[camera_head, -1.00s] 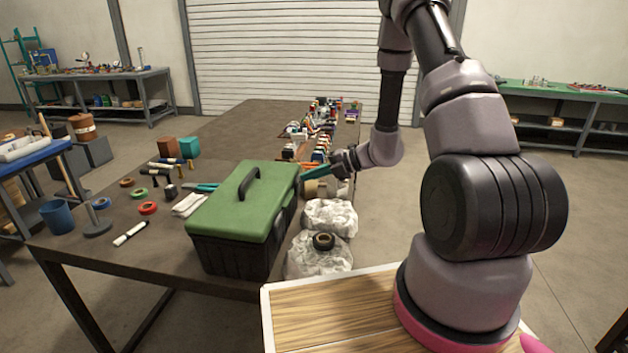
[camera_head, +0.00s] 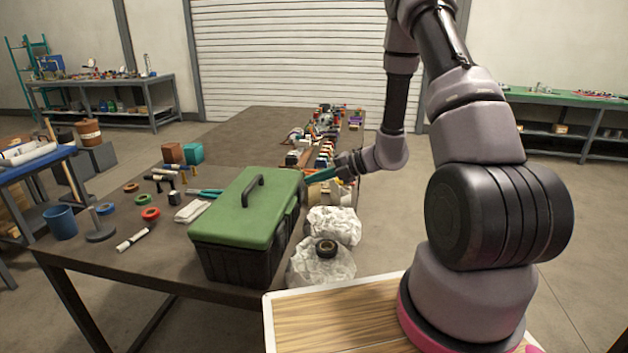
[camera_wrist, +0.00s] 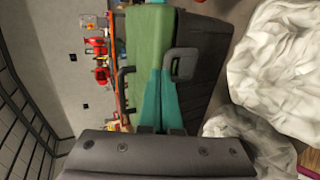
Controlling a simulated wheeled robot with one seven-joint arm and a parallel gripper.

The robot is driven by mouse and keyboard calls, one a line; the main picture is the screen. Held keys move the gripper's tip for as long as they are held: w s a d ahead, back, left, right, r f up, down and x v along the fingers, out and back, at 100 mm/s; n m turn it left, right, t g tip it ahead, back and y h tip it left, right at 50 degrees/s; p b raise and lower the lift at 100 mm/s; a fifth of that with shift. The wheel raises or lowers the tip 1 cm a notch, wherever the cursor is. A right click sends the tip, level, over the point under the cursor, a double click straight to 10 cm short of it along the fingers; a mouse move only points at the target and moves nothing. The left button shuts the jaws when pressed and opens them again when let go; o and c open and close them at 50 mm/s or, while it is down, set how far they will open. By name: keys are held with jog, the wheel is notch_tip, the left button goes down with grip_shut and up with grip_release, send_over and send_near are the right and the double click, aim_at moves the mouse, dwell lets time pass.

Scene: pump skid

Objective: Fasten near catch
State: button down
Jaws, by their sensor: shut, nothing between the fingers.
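The toolbox has a green lid (camera_head: 240,218) and a black body (camera_head: 240,265), and stands shut on the dark table. Its lid also shows in the wrist view (camera_wrist: 145,40). A dark loop-shaped catch (camera_wrist: 184,63) stands out at the edge between lid and body in the wrist view; I cannot tell whether it is the near one. My gripper (camera_head: 313,178) is at the far right side of the toolbox, its teal fingers together and empty. In the wrist view the fingertips (camera_wrist: 165,73) are right beside the loop; contact is unclear.
Many small items crowd the table's right edge behind my gripper. Tape rolls and a marker (camera_head: 132,239) lie to the left.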

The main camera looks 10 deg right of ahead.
jog(key=r+v, duration=0.1)
jog(key=v, duration=1.2)
jog(key=shift+r, duration=0.55)
jog(key=s+a+r+n+g+h, duration=0.25)
jog(key=s+r+n, duration=0.25)
jog(key=r+n, duration=0.3)
jog(key=s+a+r+n+g+h, duration=0.1)
jog(key=s+a+r+n, duration=0.2)
jog(key=s+r+n, duration=0.5)
jog(key=s+d+r+n+t+h, duration=0.3)
jog(key=s+r+n+t+h, duration=0.2)
jog(key=n, duration=1.5)
jog(key=shift+s+r+h, duration=0.65)
jog(key=shift+s+r, duration=0.95)
jog(key=shift+r, duration=0.55)
jog(key=shift+d+t, duration=0.2)
jog(key=shift+t, duration=0.05)
